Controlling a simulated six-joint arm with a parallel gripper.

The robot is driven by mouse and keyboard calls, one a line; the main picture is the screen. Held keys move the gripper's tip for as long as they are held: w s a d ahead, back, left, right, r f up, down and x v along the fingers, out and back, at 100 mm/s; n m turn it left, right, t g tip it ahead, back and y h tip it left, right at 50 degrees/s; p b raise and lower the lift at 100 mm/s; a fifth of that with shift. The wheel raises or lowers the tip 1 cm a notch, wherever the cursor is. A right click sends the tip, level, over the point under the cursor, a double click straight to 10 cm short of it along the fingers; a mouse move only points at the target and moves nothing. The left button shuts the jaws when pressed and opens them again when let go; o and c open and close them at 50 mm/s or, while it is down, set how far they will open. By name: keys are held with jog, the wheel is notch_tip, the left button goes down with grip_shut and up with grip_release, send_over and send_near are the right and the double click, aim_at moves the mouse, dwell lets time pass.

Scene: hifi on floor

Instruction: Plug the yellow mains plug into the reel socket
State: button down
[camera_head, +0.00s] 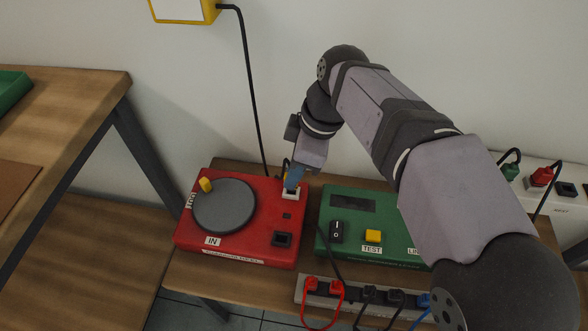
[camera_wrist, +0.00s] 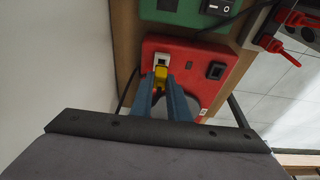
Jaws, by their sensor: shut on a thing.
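The red reel box (camera_head: 240,250) stands on the bench, with a grey round disc (camera_head: 224,206) on top. A white socket (camera_head: 291,194) sits at its back right corner; it also shows in the wrist view (camera_wrist: 162,58). A dark square socket (camera_head: 282,239) is at its front right. My gripper (camera_head: 293,181) points down over the white socket. In the wrist view its blue fingers (camera_wrist: 161,88) are shut on the yellow plug (camera_wrist: 160,76). The plug's front end is at the white socket's edge; I cannot tell whether it is inserted. In the head view the fingers mostly hide the plug.
A green test box (camera_head: 372,252) stands just right of the reel. A power strip (camera_head: 350,297) with red, black and blue plugs lies in front. A black cable (camera_head: 251,90) hangs from a yellow wall box (camera_head: 184,10). A higher wooden table (camera_head: 75,85) is at left.

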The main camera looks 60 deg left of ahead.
jog(key=shift+f+b, duration=0.3)
jog(key=shift+f, duration=0.45)
dwell(0.8)
jog(key=shift+f+p, duration=0.25)
jog(key=shift+p, duration=0.55)
dwell(3.3)
jog(key=c, duration=1.6)
grip_release()
jog(key=shift+r, duration=0.1)
jog(key=shift+p+v, duration=1.35)
jog(key=shift+v, duration=2.3)
jog(key=shift+r+p, duration=2.45)
jog(key=shift+p, duration=0.2)
